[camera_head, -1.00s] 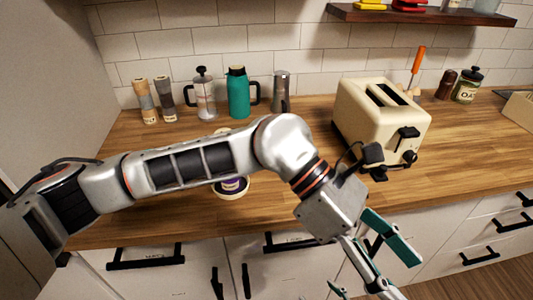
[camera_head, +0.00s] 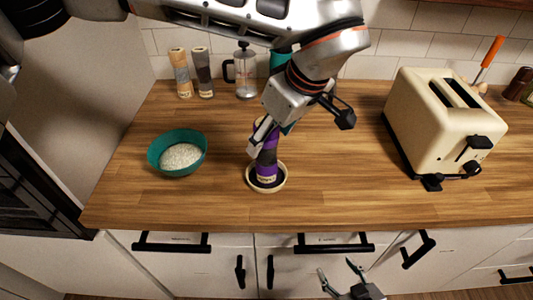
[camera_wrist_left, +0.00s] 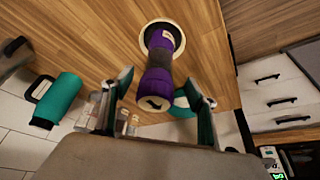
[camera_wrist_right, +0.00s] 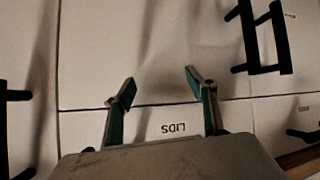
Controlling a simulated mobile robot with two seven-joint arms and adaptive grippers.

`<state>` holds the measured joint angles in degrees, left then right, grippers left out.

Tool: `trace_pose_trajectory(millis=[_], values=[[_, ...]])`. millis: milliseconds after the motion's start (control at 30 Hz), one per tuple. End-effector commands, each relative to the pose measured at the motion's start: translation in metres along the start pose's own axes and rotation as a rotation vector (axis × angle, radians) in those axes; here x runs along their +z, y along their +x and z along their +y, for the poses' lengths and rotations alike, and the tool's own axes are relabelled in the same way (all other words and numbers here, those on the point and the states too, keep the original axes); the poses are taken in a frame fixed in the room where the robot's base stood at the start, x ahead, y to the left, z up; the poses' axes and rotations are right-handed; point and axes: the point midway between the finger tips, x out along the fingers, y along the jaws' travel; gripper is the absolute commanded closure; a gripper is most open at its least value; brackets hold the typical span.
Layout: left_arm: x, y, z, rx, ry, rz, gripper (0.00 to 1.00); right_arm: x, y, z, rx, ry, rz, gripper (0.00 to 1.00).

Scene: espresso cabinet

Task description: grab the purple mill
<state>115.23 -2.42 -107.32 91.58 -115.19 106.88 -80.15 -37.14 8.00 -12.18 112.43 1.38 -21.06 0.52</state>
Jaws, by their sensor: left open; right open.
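The purple mill (camera_head: 267,170), with a dark grey middle band, stands upright on a small cream saucer (camera_head: 285,184) on the counter. My left gripper (camera_head: 266,138) is over the mill from above, partly hiding its upper part. In the left wrist view the mill (camera_wrist_left: 160,80) lies between the two open fingers, with a gap visible on each side. My right gripper (camera_head: 336,267) is open and empty, low in front of the drawers. The right wrist view shows its fingers (camera_wrist_right: 160,83) apart before a drawer labelled LIDS.
A teal bowl of white grains (camera_head: 160,158) stands left of the mill. Two other mills (camera_head: 191,75), a glass press (camera_head: 245,75) and a teal jug (camera_head: 281,62) stand at the back. A cream toaster (camera_head: 437,120) is on the right. Counter around the saucer is clear.

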Motion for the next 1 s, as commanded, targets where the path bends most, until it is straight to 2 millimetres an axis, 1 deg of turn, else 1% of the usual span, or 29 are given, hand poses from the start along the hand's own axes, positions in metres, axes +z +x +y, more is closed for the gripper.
trace_pose_trajectory(millis=[33, 167, 433, 567, 767, 867, 900, 967, 1000], values=[[0.001, 0.006, -0.001, -0.002, 0.001, -0.003, 0.42, 0.0, -0.001, 0.0, 0.0, 0.0, -0.001, 0.43], [0.003, 0.018, 0.001, -0.001, 0.001, -0.005, 0.42, -0.001, -0.002, 0.0, 0.0, 0.0, -0.001, 0.43], [0.006, 0.054, 0.003, -0.001, 0.0, -0.006, 0.42, -0.006, -0.004, 0.001, 0.0, 0.0, -0.001, 0.43], [0.006, 0.061, 0.003, -0.001, 0.0, -0.005, 0.42, -0.006, -0.004, 0.001, 0.0, 0.0, -0.001, 0.43], [0.006, 0.061, 0.003, 0.0, 0.0, -0.005, 0.42, -0.006, -0.004, 0.001, 0.0, 0.0, 0.0, 0.43], [0.006, 0.061, 0.003, 0.0, 0.0, -0.005, 0.65, -0.006, -0.004, 0.001, 0.0, 0.0, 0.0, 0.43], [0.006, 0.061, 0.003, 0.0, 0.0, -0.005, 0.76, -0.006, -0.004, 0.001, 0.0, 0.0, 0.0, 0.43], [0.006, 0.061, 0.003, 0.0, 0.0, -0.005, 0.91, -0.006, -0.004, 0.001, 0.0, 0.0, 0.0, 0.43], [0.006, 0.061, 0.003, 0.0, 0.0, -0.005, 0.97, -0.006, -0.004, 0.001, 0.0, 0.0, 0.0, 0.43]])
